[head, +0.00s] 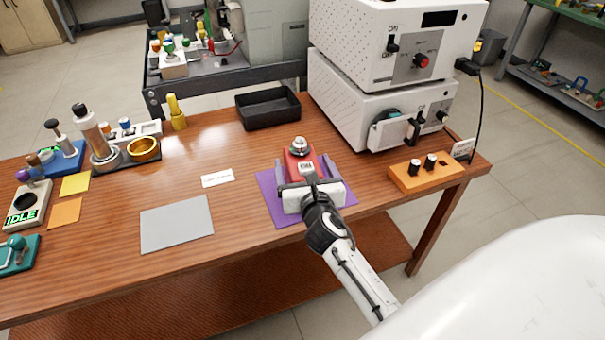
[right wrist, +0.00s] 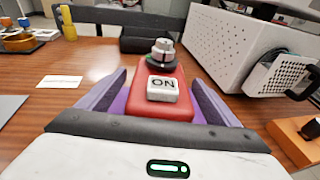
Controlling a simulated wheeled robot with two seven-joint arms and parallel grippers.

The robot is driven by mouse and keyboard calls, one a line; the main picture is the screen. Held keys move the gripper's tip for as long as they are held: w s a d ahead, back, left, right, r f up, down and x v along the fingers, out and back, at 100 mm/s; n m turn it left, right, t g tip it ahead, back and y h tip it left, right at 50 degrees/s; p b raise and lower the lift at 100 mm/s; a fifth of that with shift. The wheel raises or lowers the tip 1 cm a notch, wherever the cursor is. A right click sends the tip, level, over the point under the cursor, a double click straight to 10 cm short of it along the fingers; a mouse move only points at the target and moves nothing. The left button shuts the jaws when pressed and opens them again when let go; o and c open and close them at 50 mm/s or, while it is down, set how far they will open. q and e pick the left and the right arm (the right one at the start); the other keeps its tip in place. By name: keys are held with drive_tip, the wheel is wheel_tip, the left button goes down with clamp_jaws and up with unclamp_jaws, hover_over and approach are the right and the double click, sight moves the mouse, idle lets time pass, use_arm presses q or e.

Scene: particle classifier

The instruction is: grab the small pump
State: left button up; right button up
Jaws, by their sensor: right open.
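The small pump is a red block (head: 299,158) with a silver knob on top and a white ON label; it stands upright on a purple mat (head: 266,196). In the right wrist view the pump (right wrist: 163,112) is straight ahead, centred between the fingers. My right gripper (head: 305,172) is open, with one finger on each side of the pump. I cannot tell whether the fingers touch it. The gripper body hides the pump's near lower part. My left gripper is not in view.
White stacked machines (head: 368,100) stand behind and right of the pump. An orange box with black knobs (head: 427,176) is at the right. A black tray (head: 268,108) lies behind. A grey mat (head: 177,223) and a white card (head: 218,178) lie left, with open wood around them.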

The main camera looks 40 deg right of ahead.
drive_tip(key=shift+w+d, duration=0.15)
drive_tip(key=shift+w, duration=0.2)
drive_tip(key=shift+c, duration=0.4)
drive_tip(key=c, duration=1.4)
drive_tip(key=shift+r, duration=0.1)
drive_tip(key=c, duration=0.4)
